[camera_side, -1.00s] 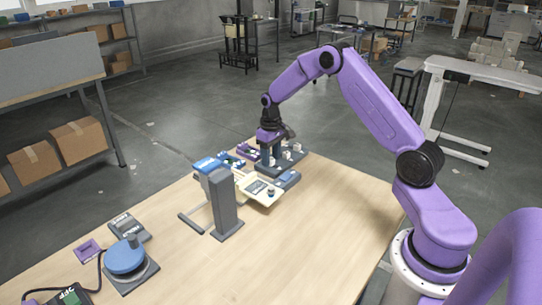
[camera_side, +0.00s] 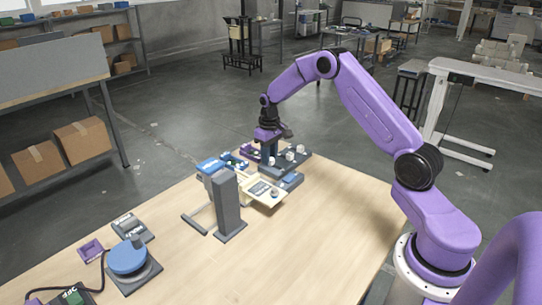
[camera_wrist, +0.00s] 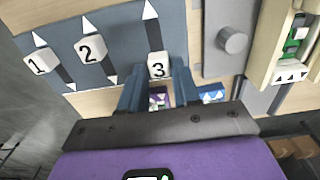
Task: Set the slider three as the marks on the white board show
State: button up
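Slider three's white cube (camera_wrist: 158,65), marked "3", sits near the lower end of its dark track in the wrist view. My gripper (camera_wrist: 160,72) has its blue-grey fingers on both sides of this cube, with no clear gap. White cubes marked "1" (camera_wrist: 40,62) and "2" (camera_wrist: 92,48) stand on tracks to the left, each track having white arrow tips. In the side view my gripper (camera_side: 268,157) reaches down at the grey slider panel (camera_side: 296,170). A small white plate with dark triangle marks (camera_wrist: 291,72) shows at right; I cannot read a setting from it.
A grey plate with a round knob (camera_wrist: 232,40) lies right of slider three. In the side view, a cream board (camera_side: 262,190) and a grey upright block (camera_side: 228,205) stand nearer. A blue disc (camera_side: 128,256) is at front left. The table's right part is clear.

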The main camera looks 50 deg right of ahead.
jog(key=shift+o, duration=0.9)
notch_tip(320, 180, up, 18)
jog(key=shift+f, duration=0.25)
jog(key=shift+s, duration=0.1)
jog(key=s+a+r+n, duration=0.1)
jog(key=s+a+n, duration=0.2)
jog(key=s+a, duration=0.6)
jog(key=s+a+r+n, duration=0.1)
jog(key=s+a+n, duration=0.35)
jog(key=a, duration=0.75)
jog(key=s+f+n, duration=0.2)
jog(key=s, duration=1.1)
jog(key=s+f+n, duration=0.2)
jog(key=s+n, duration=0.1)
jog(key=s, duration=1)
jog(key=shift+s+a+f, duration=0.15)
jog(key=shift+s+f, duration=0.15)
jog(key=shift+f, duration=0.05)
